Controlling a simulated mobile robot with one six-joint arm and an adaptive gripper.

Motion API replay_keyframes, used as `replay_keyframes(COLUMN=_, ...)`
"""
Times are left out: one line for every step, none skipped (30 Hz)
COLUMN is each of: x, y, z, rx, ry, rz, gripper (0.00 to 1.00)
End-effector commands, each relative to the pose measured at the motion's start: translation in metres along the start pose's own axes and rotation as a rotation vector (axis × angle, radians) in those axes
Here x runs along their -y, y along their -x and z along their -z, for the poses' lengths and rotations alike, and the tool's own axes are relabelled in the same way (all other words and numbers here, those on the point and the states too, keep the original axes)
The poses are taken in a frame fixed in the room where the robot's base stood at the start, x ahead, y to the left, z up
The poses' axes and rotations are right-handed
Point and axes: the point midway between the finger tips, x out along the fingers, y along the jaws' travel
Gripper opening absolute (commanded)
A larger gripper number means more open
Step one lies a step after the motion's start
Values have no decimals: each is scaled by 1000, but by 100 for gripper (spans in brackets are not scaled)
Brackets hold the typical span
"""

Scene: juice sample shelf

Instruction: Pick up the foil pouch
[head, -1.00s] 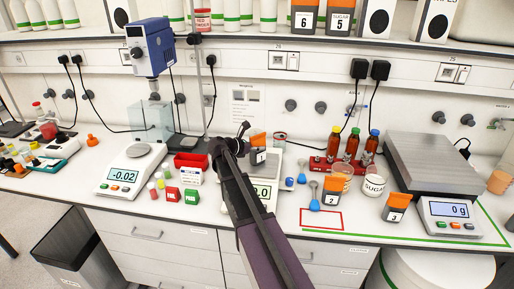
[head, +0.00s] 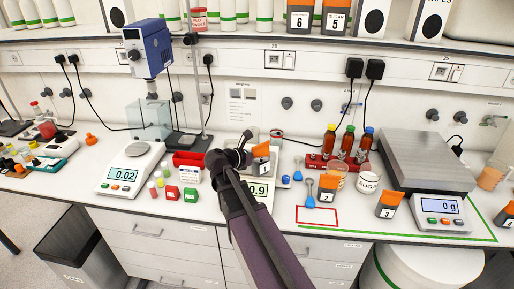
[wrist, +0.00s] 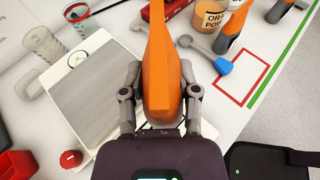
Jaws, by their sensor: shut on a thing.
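The foil pouch (head: 262,159), orange on top with a white "1" label on a dark lower part, is tilted over the middle scale (head: 258,189). In the wrist view the pouch (wrist: 160,75) shows as an orange wedge between the two fingers. My gripper (wrist: 160,82) is shut on it, one finger on each side. In the head view my gripper (head: 243,158) is mostly hidden behind my arm. The scale's grey pan (wrist: 92,95) is below and left of the pouch in the wrist view. Whether the pouch's bottom touches the scale is hidden.
Pouches "2" (head: 328,188) and "3" (head: 387,205) stand to the right. A red-outlined rectangle (head: 317,224) on the bench is empty.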

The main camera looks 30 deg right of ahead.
Motion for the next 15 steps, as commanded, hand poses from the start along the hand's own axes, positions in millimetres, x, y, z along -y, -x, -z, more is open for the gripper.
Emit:
replay_keyframes(x=10, y=5, z=0, rx=1, ry=0, rz=0, gripper=0)
replay_keyframes(x=13, y=6, z=0, rx=1, ry=0, rz=-1, gripper=0)
replay_keyframes(x=17, y=8, z=1, rx=1, ry=0, rz=-1, gripper=0)
replay_keyframes(x=19, y=10, z=1, rx=1, ry=0, rz=-1, gripper=0)
replay_keyframes(x=21, y=11, z=1, rx=1, ry=0, rz=-1, gripper=0)
replay_keyframes(x=23, y=12, z=1, rx=1, ry=0, rz=-1, gripper=0)
replay_keyframes(x=25, y=13, z=2, rx=1, ry=0, rz=-1, gripper=0)
replay_keyframes(x=26, y=14, z=2, rx=1, ry=0, rz=-1, gripper=0)
replay_keyframes(x=27, y=14, z=2, rx=1, ry=0, rz=-1, gripper=0)
replay_keyframes(x=28, y=14, z=2, rx=1, ry=0, rz=-1, gripper=0)
replay_keyframes(x=28, y=15, z=2, rx=1, ry=0, rz=-1, gripper=0)
replay_keyframes(x=28, y=15, z=2, rx=1, ry=0, rz=-1, gripper=0)
replay_keyframes(x=28, y=15, z=2, rx=1, ry=0, rz=-1, gripper=0)
replay_keyframes(x=28, y=15, z=2, rx=1, ry=0, rz=-1, gripper=0)
replay_keyframes(x=28, y=15, z=2, rx=1, ry=0, rz=-1, gripper=0)
